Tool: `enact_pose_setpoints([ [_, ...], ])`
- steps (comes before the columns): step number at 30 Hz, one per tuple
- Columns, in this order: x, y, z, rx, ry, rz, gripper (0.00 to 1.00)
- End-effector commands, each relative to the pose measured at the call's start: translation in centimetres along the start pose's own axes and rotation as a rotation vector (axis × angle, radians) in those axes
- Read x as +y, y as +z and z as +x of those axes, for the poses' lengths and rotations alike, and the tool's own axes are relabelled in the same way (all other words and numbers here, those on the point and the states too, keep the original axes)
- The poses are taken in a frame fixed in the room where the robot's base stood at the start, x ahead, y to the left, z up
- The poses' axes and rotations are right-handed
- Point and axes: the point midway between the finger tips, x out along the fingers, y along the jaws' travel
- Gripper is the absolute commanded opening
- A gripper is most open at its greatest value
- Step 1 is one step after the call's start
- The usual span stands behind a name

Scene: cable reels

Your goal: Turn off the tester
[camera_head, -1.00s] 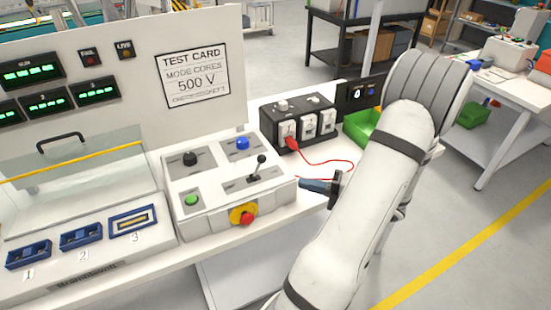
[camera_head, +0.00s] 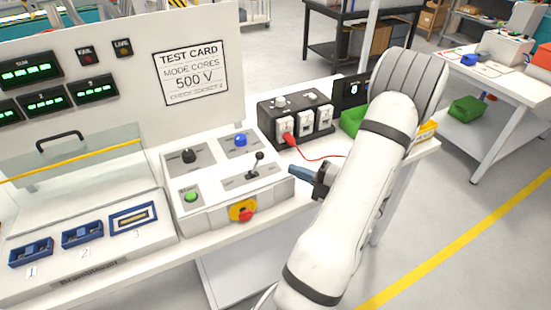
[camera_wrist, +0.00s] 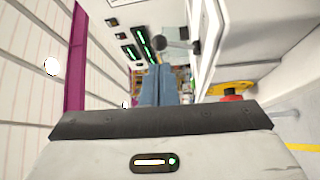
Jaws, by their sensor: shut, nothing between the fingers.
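The tester has a white control box (camera_head: 221,214) with a black knob (camera_head: 189,156), a blue knob (camera_head: 240,139), a green button (camera_head: 190,197), a black ball-topped lever (camera_head: 257,163) and a red stop button (camera_head: 246,215) on a yellow base. The lever leans slightly right. My gripper (camera_head: 291,170) is shut and empty, just right of the lever and apart from it. In the wrist view my gripper's blue-grey fingers (camera_wrist: 158,84) lie together. A black ball (camera_wrist: 194,45) shows up and right of them, with the red stop button (camera_wrist: 232,98) at the right.
A board with lit green displays (camera_head: 31,71) and a test card (camera_head: 190,72) stands behind. A clear cover (camera_head: 80,155) and numbered blue sockets (camera_head: 82,235) are at left. A black socket box (camera_head: 294,112) with a red cable (camera_head: 318,157) and a green bin (camera_head: 352,122) are behind my gripper.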

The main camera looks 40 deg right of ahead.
Motion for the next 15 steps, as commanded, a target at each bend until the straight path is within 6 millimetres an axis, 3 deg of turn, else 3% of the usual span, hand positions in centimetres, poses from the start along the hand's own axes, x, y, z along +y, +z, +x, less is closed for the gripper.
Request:
enact_pose_setpoints([
  [6,0.2,-0.1,4.4,0.006,-0.002,0.000,0.00],
  [15,0.0,-0.1,7.3,0.002,-0.001,0.000,0.00],
])
